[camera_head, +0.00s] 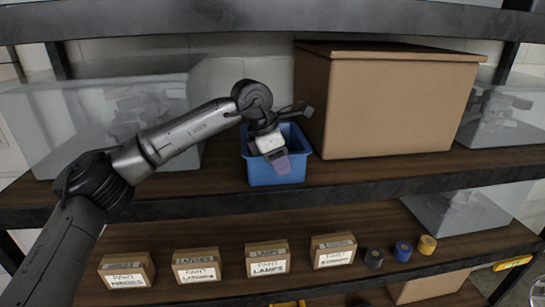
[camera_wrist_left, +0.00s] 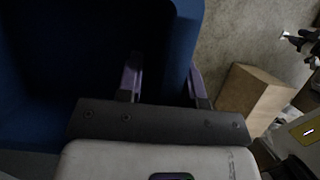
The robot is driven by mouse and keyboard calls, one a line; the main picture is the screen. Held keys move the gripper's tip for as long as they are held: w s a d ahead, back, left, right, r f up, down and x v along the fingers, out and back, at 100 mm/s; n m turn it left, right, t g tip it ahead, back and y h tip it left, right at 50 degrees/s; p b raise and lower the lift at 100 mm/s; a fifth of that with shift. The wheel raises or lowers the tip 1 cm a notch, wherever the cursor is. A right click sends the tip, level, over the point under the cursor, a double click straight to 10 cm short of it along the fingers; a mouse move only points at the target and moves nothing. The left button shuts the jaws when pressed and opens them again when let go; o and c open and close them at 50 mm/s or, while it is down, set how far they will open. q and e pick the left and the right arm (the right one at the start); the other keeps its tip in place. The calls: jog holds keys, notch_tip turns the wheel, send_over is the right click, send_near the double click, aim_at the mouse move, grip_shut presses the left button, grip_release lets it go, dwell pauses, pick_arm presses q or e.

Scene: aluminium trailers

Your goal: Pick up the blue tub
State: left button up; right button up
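The blue tub (camera_head: 258,174) stands upright on the middle shelf, left of a large cardboard box. My left gripper (camera_head: 281,163) is at the tub's front wall, pointing down over its rim. In the left wrist view, its two purple fingers (camera_wrist_left: 164,84) are apart. The blue tub's wall (camera_wrist_left: 180,48) shows between them, with one finger on the inner side and the other on the outer side. I cannot tell whether either finger touches the wall. The tub's inside is dark. My right gripper cannot be made out in either view.
The large cardboard box (camera_head: 396,105) stands close to the tub's right. A translucent bin (camera_head: 60,115) stands to the left, behind my left arm. The lower shelf holds several small labelled boxes (camera_head: 268,260) and tape rolls (camera_head: 402,250). Another shelf (camera_head: 270,17) runs overhead.

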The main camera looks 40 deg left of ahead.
pick_arm(q)
jog(key=shift+f, duration=0.1)
jog(key=shift+c, duration=0.4)
grip_shut()
